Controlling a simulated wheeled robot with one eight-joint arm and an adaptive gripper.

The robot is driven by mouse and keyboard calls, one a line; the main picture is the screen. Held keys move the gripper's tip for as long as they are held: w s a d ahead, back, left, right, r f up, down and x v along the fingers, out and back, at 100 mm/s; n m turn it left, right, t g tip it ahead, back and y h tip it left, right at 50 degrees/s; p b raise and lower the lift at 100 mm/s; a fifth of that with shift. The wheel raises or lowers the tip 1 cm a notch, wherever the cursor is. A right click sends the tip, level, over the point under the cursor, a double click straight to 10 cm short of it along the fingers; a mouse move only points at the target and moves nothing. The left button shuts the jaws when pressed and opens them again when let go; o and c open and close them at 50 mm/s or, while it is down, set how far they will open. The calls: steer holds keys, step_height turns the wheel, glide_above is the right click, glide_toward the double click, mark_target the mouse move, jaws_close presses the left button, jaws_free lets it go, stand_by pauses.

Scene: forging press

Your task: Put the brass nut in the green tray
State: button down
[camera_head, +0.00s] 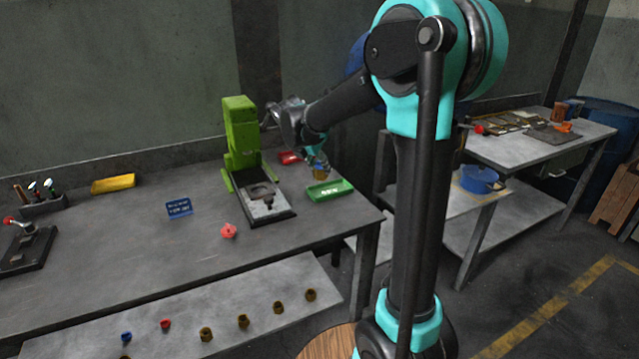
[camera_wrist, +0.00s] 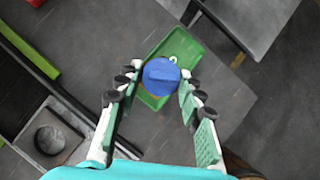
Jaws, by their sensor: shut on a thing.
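My gripper (camera_head: 317,161) is over the back right of the bench, just above the green tray (camera_head: 330,196). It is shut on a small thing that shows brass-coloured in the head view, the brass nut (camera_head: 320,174). In the wrist view the held thing (camera_wrist: 161,76) has a round blue top between the fingertips. The green tray (camera_wrist: 182,42) lies below and beyond it in the wrist view. The held thing appears above the tray, with part of the tray hidden behind it. White marks show in the tray, too small to make out.
A green press (camera_head: 240,140) with a dark die plate (camera_head: 268,213) stands left of the tray. A red tray (camera_head: 289,157) lies behind. Several brass pieces (camera_head: 243,321) line the lower shelf.

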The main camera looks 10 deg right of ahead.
mark_target(316, 178)
steer(key=shift+f, duration=3.05)
steer(key=shift+f, duration=0.1)
steer(key=c, duration=1)
jaws_free()
